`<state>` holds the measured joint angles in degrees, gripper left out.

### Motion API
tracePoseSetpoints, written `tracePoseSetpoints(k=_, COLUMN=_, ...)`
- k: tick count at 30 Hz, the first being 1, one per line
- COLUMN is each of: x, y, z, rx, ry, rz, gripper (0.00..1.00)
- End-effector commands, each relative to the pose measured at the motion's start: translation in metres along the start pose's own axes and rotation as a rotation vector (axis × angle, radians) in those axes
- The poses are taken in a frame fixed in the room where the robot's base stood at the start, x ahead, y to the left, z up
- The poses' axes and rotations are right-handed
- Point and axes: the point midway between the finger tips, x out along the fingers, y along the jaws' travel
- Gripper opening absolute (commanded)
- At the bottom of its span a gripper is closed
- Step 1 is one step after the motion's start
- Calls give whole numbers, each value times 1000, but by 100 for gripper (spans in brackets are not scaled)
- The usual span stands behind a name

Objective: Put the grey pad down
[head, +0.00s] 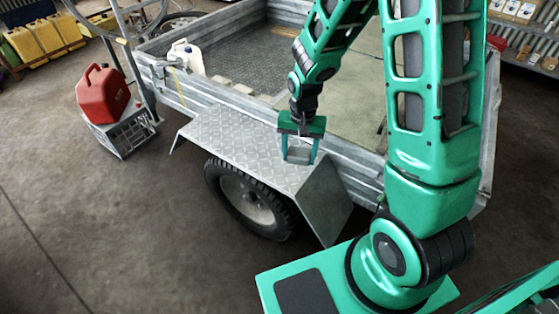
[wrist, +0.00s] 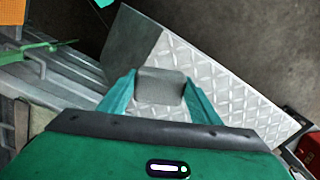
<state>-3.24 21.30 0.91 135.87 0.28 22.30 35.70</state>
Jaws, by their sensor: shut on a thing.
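The grey pad (wrist: 160,86) is a small dark grey block between the two fingers of my gripper (wrist: 158,98) in the wrist view. My gripper is shut on it. In the head view my gripper (head: 299,152) points down over the trailer's checker-plate mudguard (head: 235,143), near its right end where the plate bends down. The pad is small there between the fingertips. I cannot tell whether it touches the plate or hangs just above it. The mudguard also shows below the pad in the wrist view (wrist: 225,78).
The trailer's side wall (head: 345,160) runs right behind the mudguard. A white jug (head: 186,56) stands inside the trailer. A red fuel can (head: 102,94) sits on a grey crate (head: 128,135) at the left. The left and middle of the mudguard top are clear.

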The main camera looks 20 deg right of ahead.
Motion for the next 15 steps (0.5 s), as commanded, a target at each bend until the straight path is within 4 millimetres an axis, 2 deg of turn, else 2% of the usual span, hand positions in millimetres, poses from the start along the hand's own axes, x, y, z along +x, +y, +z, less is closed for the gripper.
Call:
tracePoseSetpoints(k=9, x=36, y=-49, z=-33, rx=-2, ry=-1, rz=1, gripper=30)
tracePoseSetpoints(k=15, x=47, y=-64, z=-44, rx=-2, ry=0, rz=1, gripper=30)
